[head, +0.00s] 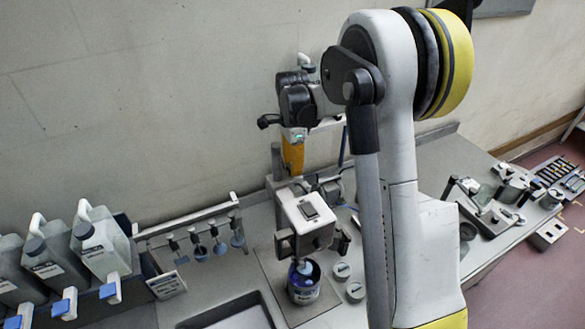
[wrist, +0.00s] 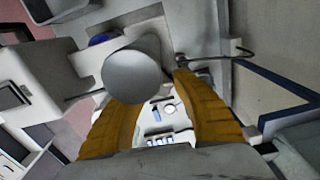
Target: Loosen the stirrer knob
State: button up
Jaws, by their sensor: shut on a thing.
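The stirrer (head: 303,213) stands on the bench with its pale boxy head over a dark blue-labelled can (head: 303,286). My gripper (head: 291,171) points down behind the stirrer head, its orange fingers beside the upright post (head: 277,165). In the wrist view, both orange fingers of my gripper (wrist: 152,92) close in from either side of a grey round-ended cylinder (wrist: 133,75). The cylinder covers the left fingertip. The fingers are shut on the stirrer knob, but the contact itself is mostly hidden. I cannot tell whether the cylinder is the knob or the post top.
Large jugs (head: 100,240) stand at the left, with a rack of small hanging stirrers (head: 207,246) beside them. A sunken tray (head: 222,315) lies in front. Round lids (head: 355,291) lie right of the can. More equipment (head: 490,215) fills the right bench. The wall is close behind.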

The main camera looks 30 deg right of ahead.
jog(key=shift+n, duration=0.6)
jog(key=o, duration=1.2)
notch_tip(320, 180, up, 12)
